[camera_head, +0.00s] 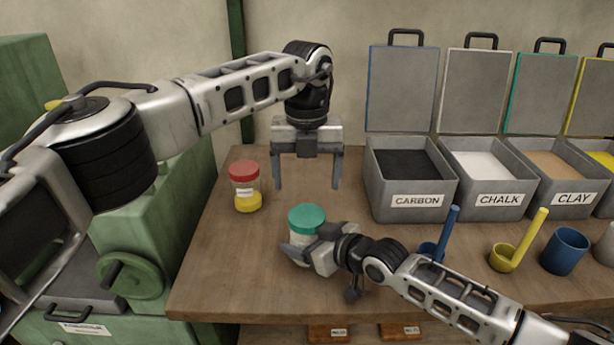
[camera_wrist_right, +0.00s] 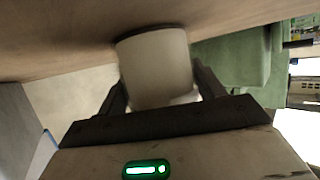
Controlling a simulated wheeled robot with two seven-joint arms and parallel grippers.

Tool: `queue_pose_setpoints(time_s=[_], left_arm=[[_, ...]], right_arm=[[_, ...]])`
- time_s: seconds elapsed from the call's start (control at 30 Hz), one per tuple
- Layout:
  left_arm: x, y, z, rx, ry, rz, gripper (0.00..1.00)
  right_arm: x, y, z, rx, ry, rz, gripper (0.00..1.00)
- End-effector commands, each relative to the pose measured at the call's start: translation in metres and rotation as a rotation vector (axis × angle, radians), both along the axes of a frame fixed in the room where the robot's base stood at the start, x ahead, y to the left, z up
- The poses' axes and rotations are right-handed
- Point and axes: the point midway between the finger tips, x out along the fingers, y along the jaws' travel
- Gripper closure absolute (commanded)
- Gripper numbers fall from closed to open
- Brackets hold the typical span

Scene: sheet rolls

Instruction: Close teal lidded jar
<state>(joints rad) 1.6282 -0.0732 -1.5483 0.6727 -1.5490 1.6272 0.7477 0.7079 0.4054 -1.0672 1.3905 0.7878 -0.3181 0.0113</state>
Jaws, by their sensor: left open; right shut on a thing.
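The teal lidded jar (camera_head: 306,217) stands on the wooden table (camera_head: 240,278) near its front left, with its teal lid on top of a pale body. My right gripper (camera_head: 308,258) is shut on the jar body from the front right. In the right wrist view the pale jar body (camera_wrist_right: 157,68) sits between the fingers of the gripper (camera_wrist_right: 160,95). My left gripper (camera_head: 307,184) is open and empty, pointing down behind and above the jar. Whether the lid is fully seated cannot be told.
Open bins of carbon (camera_head: 410,203), chalk (camera_head: 492,203) and clay (camera_head: 566,200) line the back right. A blue scoop (camera_head: 447,232), a yellow scoop (camera_head: 502,258) and a blue cup (camera_head: 565,252) stand at front right.

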Motion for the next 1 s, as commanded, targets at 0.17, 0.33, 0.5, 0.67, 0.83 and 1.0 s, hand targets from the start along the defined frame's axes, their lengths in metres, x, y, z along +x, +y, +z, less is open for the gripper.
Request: queue_pose_setpoints(time_s=[0.17, 0.33, 0.5, 0.67, 0.83, 1.0], left_arm=[[0.0, 0.0, -0.012, 0.001, 0.002, 0.0, 0.17], [-0.001, 0.0, -0.038, 0.001, 0.003, 0.0, 0.17], [0.0, 0.0, -0.063, 0.001, 0.002, 0.0, 0.17], [0.0, 0.0, -0.077, 0.001, 0.0, 0.0, 0.17], [0.0, 0.0, -0.08, 0.001, -0.001, -0.001, 0.17], [0.0, 0.0, -0.08, 0.001, -0.001, -0.001, 0.17]], right_arm=[[0.0, 0.0, 0.0, 0.001, -0.001, 0.0, 0.96], [0.0, 0.0, 0.0, 0.001, -0.001, 0.0, 0.96], [0.0, 0.0, 0.0, 0.001, -0.001, 0.0, 0.96], [0.0, 0.0, 0.0, 0.001, -0.001, 0.0, 0.96], [0.0, 0.0, 0.0, 0.001, -0.001, 0.0, 0.96], [0.0, 0.0, 0.0, 0.001, -0.001, 0.0, 0.96]])
